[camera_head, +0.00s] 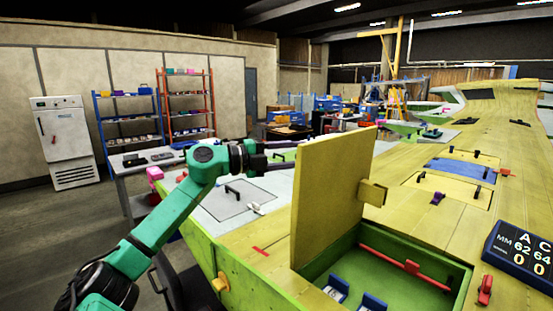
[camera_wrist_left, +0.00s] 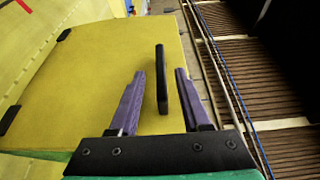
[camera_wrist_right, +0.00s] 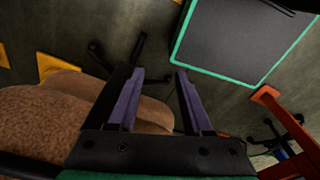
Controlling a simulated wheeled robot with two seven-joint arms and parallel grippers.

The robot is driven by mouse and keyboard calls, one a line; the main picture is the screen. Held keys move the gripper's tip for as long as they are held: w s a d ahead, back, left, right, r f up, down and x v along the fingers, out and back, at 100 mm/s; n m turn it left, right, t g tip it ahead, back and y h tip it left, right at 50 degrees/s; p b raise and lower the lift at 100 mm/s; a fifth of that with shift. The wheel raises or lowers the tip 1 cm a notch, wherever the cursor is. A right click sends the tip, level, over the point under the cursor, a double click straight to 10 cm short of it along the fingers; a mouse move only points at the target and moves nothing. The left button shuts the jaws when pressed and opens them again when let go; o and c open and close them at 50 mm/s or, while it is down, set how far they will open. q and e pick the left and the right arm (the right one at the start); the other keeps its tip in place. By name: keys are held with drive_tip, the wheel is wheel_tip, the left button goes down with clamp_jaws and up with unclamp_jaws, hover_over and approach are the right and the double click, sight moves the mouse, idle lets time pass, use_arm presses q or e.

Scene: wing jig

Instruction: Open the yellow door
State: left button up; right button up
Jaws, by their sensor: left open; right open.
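The yellow door (camera_head: 330,195) stands raised, nearly upright, at the edge of an open green-lined compartment (camera_head: 400,265) in the yellow wing. My left gripper (camera_head: 283,155) is at the door's left side in the head view, its tips partly hidden by the door. In the left wrist view the door's face (camera_wrist_left: 100,70) fills the left and middle. Its black handle (camera_wrist_left: 162,80) lies between the two purple fingers (camera_wrist_left: 158,95), which are open with gaps on both sides. My right gripper (camera_wrist_right: 158,95) is open and empty, away from the door; it is not in the head view.
A red bar (camera_head: 400,266) and blue-and-white parts (camera_head: 337,287) are in the compartment. A dark display box (camera_head: 521,258) and a red clamp (camera_head: 485,290) are on the wing at right. A chair (camera_wrist_right: 60,115) is below my right gripper.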

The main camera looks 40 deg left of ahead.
use_arm(q)
drive_tip(key=b+v, duration=1.1)
drive_tip(key=v, duration=0.3)
drive_tip(key=shift+s, duration=0.15)
drive_tip(key=shift+f, duration=0.15)
